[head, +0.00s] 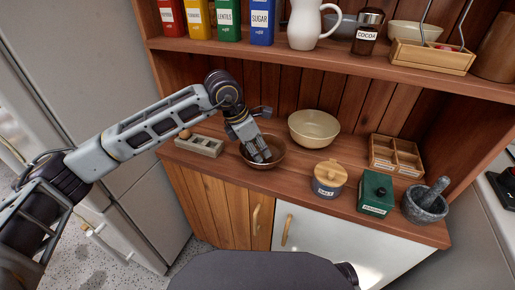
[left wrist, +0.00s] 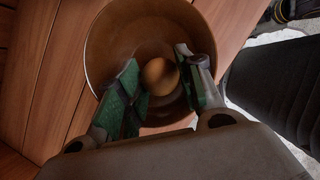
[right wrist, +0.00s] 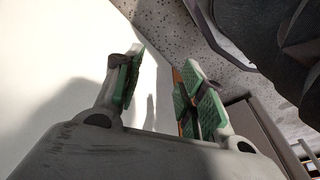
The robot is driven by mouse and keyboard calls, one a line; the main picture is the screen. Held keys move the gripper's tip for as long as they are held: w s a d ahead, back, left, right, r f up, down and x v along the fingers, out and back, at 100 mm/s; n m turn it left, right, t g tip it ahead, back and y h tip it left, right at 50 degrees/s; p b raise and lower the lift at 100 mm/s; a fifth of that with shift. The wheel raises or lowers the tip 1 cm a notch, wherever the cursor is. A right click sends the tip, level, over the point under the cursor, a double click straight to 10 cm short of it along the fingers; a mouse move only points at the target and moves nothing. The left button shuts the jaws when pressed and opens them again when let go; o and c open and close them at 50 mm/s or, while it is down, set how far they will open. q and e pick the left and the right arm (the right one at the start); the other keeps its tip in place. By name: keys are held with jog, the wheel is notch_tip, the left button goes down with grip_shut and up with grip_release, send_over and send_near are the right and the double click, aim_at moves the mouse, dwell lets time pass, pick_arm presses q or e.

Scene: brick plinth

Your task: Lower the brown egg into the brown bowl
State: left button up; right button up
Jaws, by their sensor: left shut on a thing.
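The brown bowl (head: 279,160) stands on the wooden counter, left of a larger cream bowl. My left gripper (head: 262,156) reaches down inside the brown bowl's rim. In the left wrist view the brown egg (left wrist: 160,77) sits between the green finger pads of my left gripper (left wrist: 160,75), which is shut on it, with the brown bowl (left wrist: 104,45) around and below. I cannot tell whether the egg touches the bowl's bottom; in the head view the gripper hides it. My right gripper (right wrist: 160,85) is open and empty in the right wrist view, away from the counter top.
A grey egg holder (head: 205,147) with a brown egg (head: 185,134) stands left of the bowl. The cream bowl (head: 314,128) is behind right. A lidded jar (head: 328,188), a green box (head: 376,196), a mortar (head: 424,205) and a wooden divided tray (head: 397,155) stand to the right. A loaded shelf overhangs.

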pick_arm(q)
jog(key=o, duration=0.7)
jog(key=shift+o, duration=0.2)
jog(key=v, duration=1.2)
jog(key=shift+s, duration=0.1)
